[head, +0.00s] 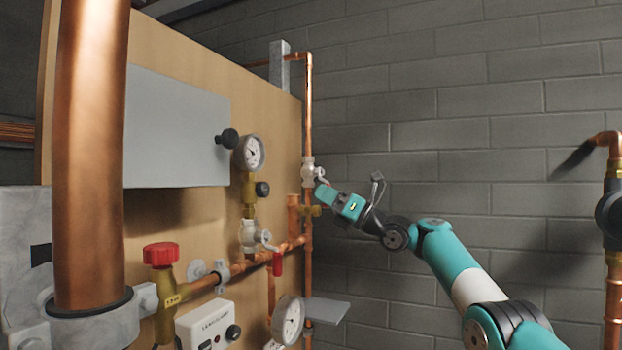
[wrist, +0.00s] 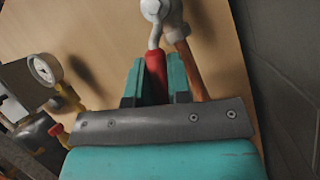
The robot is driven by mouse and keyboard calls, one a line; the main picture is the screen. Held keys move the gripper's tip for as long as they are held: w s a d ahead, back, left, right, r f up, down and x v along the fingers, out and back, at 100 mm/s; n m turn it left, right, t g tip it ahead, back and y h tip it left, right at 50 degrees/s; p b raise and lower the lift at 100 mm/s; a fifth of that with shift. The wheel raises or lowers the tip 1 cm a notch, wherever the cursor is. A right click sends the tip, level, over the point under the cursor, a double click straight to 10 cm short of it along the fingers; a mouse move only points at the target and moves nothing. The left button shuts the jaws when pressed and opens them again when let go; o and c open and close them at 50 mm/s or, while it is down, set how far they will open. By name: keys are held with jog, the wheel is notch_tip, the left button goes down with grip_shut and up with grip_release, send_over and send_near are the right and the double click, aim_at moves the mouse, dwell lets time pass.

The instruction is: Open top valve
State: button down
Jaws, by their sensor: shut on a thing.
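The top valve (head: 308,168) has a pale metal body on the vertical copper pipe near the board's right edge. In the wrist view its pale body (wrist: 158,10) is at the top, and its red lever handle (wrist: 155,68) runs down from it between my gripper's teal fingers. My gripper (head: 326,194) is shut on this red handle, just below and right of the valve body in the head view. The fingers (wrist: 156,82) are on both sides of the handle, and its lower end is hidden by the gripper. In the head view the gripper mostly covers the handle.
A lower valve (head: 249,236) with a red handle (head: 277,264) sits below left. Gauges (head: 250,153) and (head: 288,319), a red knob (head: 161,254) and a thick copper pipe (head: 91,150) are on the left. Another pipe (head: 613,280) stands far right. Space before the grey wall (head: 440,130) is open.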

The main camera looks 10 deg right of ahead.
jog(key=n+p, duration=0.1)
jog(key=p, duration=0.1)
jog(key=shift+w+d+r+g+p, duration=0.2)
jog(key=shift+g+p, duration=0.1)
jog(key=shift+g, duration=0.1)
jog(key=shift+f+p, duration=0.3)
jog(key=c, duration=1.1)
grip_release()
jog(key=shift+f, duration=0.1)
jog(key=shift+b+v, duration=8.65)
jog(key=shift+b, duration=1.75)
jog(key=shift+w+a+f, duration=0.1)
jog(key=shift+w+f, duration=0.05)
